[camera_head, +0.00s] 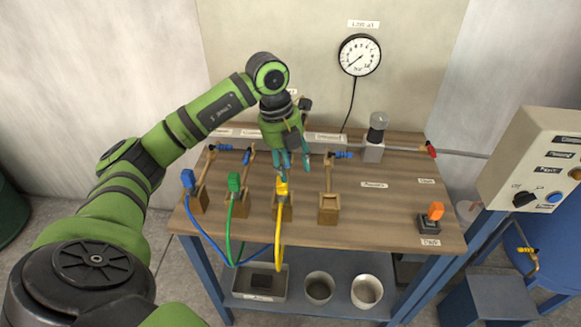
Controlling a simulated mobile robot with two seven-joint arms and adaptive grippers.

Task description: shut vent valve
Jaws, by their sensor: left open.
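A small red valve handle (432,150) sits at the right end of the pipe along the back of the wooden bench. It may be the vent valve, but I cannot read a label that says so. Several blue valve handles, one of them right of my gripper (342,155), sit on the line at the back. My left gripper (290,163) points down over the middle of the bench, open, with teal fingers just above and behind a yellow connector (282,188). I cannot tell whether they touch it. It is well left of the red handle. My right gripper is out of view.
Green (234,182) and blue (188,179) connectors with hoses stand left on wooden blocks. A glass-domed fitting (377,128) stands at the back. A gauge (359,55) hangs on the wall. An orange switch (436,211) and control box (540,165) are right. The bench's right middle is clear.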

